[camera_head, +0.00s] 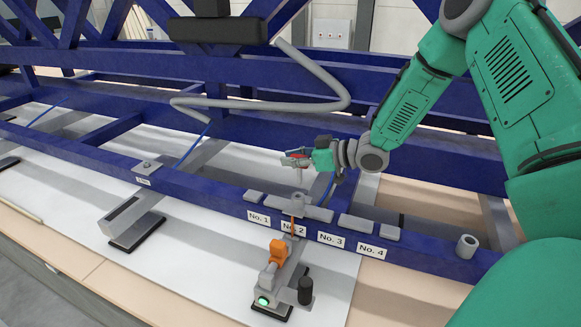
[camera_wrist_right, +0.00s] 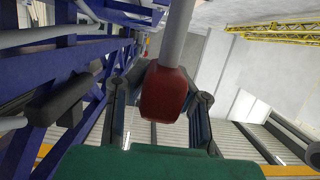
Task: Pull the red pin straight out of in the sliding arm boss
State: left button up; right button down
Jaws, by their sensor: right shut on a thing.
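My right gripper (camera_head: 298,160) reaches in from the upper right and is shut on the red pin. The red head of the pin (camera_head: 295,154) shows at the fingertips, and a short grey shank hangs below it, above the blue beam. In the right wrist view the red head (camera_wrist_right: 165,92) sits between the two dark fingers, with its grey shaft running to the top edge. An arm with an orange part (camera_head: 278,251) lies below the "No. 2" label. I cannot tell which part is the boss, or whether the shank's end touches anything. My left gripper is not in view.
A long blue beam (camera_head: 195,192) carries labels No. 1 to No. 4 and grey blocks. A black knob (camera_head: 305,291) stands by the orange part. A bent grey tube (camera_head: 315,72) crosses behind the gripper. A grey cylinder (camera_head: 467,246) stands at right.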

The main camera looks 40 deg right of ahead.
jog(key=shift+r, duration=0.4)
jog(key=shift+r+p, duration=0.75)
jog(key=shift+p, duration=0.25)
jog(key=shift+r, duration=0.1)
jog(key=shift+r+p, duration=1.15)
jog(key=shift+r, duration=3.3)
